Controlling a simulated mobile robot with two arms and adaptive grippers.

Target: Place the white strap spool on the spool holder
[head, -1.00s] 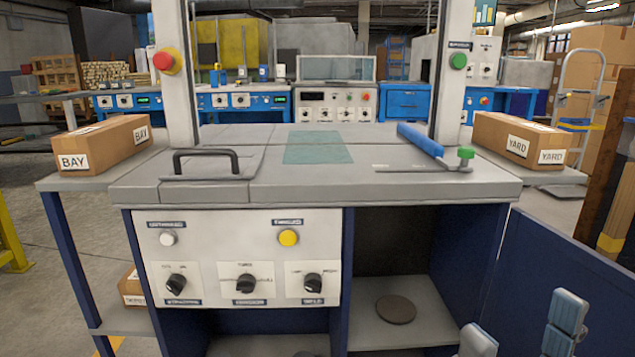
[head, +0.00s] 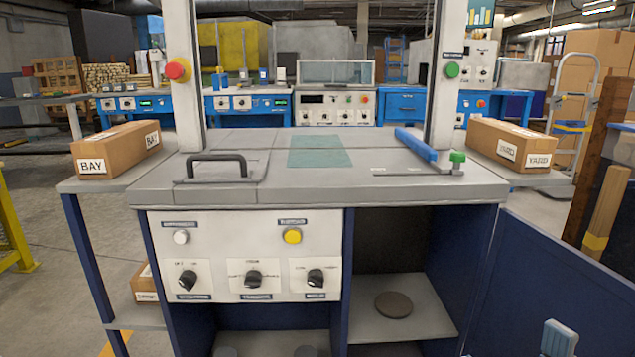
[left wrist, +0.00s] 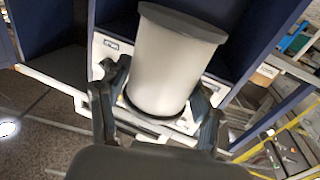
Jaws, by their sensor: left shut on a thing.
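The white strap spool (left wrist: 172,65) is a white cylinder with grey end flanges, and it fills the middle of the left wrist view. My left gripper (left wrist: 160,98) is shut around it, one finger on each side. Neither the spool nor the left gripper shows in the head view. A flat dark round disc (head: 393,304) lies on the shelf in the open bay at the bench's lower right; it may be the spool holder, but I cannot be sure. A grey-blue fingertip of my right gripper (head: 558,340) shows at the bottom right; nothing shows held there.
The bench top (head: 330,185) has a black handle (head: 216,168) and a blue bar (head: 416,144). A BAY box (head: 117,150) stands left, a YARD box (head: 512,143) right. A blue door (head: 535,275) stands open right of the bay. Knobs fill the front panel (head: 245,255).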

